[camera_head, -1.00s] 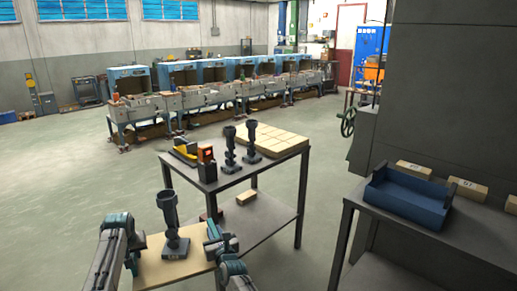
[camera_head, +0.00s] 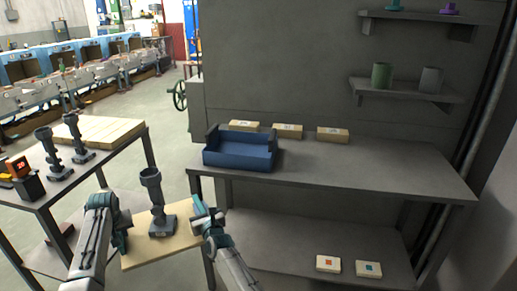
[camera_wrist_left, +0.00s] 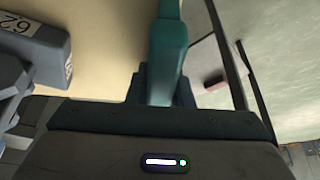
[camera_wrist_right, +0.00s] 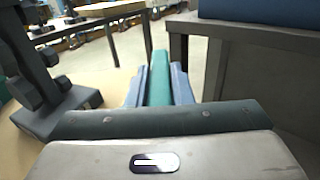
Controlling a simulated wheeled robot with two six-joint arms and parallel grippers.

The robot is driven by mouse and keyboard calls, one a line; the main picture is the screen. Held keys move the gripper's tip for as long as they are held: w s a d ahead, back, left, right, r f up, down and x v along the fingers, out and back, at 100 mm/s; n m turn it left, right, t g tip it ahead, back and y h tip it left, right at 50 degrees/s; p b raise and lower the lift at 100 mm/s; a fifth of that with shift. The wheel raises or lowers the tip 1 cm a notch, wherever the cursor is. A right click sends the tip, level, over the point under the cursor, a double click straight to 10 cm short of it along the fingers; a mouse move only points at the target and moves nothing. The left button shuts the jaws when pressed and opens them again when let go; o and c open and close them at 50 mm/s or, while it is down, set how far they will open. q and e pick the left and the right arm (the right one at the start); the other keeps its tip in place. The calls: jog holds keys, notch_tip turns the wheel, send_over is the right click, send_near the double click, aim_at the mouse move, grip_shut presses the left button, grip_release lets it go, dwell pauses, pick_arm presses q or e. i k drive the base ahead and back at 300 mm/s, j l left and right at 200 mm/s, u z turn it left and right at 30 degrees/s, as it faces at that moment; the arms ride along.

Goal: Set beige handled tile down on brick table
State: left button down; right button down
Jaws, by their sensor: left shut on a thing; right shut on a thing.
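The beige tile (camera_head: 140,253) is held level in front of me, between my two grippers. A dark grey post-like part (camera_head: 152,182) stands upright on it; the left wrist view shows a number on its base (camera_wrist_left: 35,38). My left gripper (camera_head: 122,232) is shut on the tile's left side, around a teal handle (camera_wrist_left: 168,50). My right gripper (camera_head: 204,217) is shut on the right side, on another teal handle (camera_wrist_right: 158,80). The grey table with beige bricks (camera_head: 350,172) stands ahead to the right, apart from the tile.
A blue open bin (camera_head: 240,152) sits at the table's left, with several beige bricks (camera_head: 287,131) behind it. The tabletop's middle and right are clear. Two marked tiles (camera_head: 329,263) lie on the lower shelf. Another table (camera_head: 50,180) with dark grey parts stands left.

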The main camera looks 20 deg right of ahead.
aim_at(338, 166)
jog(key=k+l+z, duration=0.1)
jog(key=z, duration=0.9)
